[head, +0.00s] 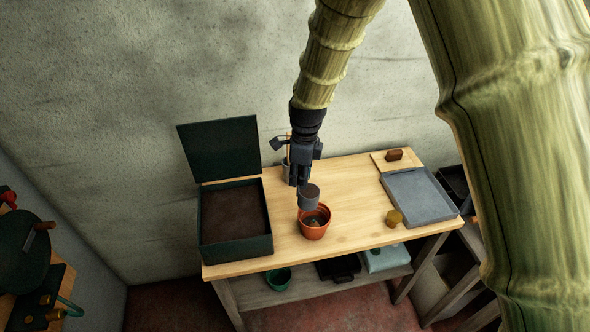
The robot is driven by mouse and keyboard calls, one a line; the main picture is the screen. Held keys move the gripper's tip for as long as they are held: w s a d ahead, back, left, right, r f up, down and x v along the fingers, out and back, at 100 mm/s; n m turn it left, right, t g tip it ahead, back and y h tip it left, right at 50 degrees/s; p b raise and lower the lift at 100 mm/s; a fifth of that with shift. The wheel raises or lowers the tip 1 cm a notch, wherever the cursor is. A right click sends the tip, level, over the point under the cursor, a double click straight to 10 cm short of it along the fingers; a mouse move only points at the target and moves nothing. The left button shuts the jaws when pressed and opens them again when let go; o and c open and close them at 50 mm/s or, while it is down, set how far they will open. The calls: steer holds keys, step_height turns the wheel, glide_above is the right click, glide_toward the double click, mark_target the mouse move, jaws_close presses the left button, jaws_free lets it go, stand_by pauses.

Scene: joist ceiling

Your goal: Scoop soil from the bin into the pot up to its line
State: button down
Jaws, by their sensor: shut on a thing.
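The soil bin (236,247) is a dark green box at the left of the wooden bench, its lid standing open at the back, with brown soil (234,211) inside. The orange-brown pot (314,232) stands upright near the bench's middle. Its inside looks dark; soil height and line are too small to tell. My gripper (299,180) is shut on a grey cup-like scoop (308,202), which shows brown soil at its top. The scoop is above the pot's back rim and hides part of it; I cannot tell whether they touch.
A grey tray (419,197) lies at the bench's right, with a small wooden board (381,163) and brown block behind it. A grey container (285,168) is behind my gripper. A green pot (278,279) sits on the lower shelf.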

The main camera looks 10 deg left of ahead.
mark_target(315, 190)
steer(key=shift+w+a+f+m, duration=0.1)
steer(key=shift+w+a+m, duration=0.3)
steer(key=shift+w, duration=0.2)
steer(key=shift+s+d+f+t+y, duration=0.15)
steer(key=shift+d+f+y, duration=0.4)
steer(key=shift+y, duration=0.25)
steer(key=shift+s+d+f+t+y, duration=0.15)
steer(key=shift+d+f+y, duration=0.3)
steer(key=shift+d+y, duration=0.3)
steer(key=shift+d+f+y, duration=0.1)
steer(key=shift+d+y, duration=0.4)
steer(key=shift+y, duration=0.15)
steer(key=shift+s+a, duration=0.1)
steer(key=shift+s+d+t+y+b, duration=0.1)
steer(key=shift+d+t+y+b, duration=0.2)
steer(key=shift+d+y+b, duration=0.4)
steer(key=shift+b, duration=0.4)
steer(key=shift+s+d+y, duration=0.1)
steer(key=shift+d+y, duration=0.05)
steer(key=shift+y, duration=0.15)
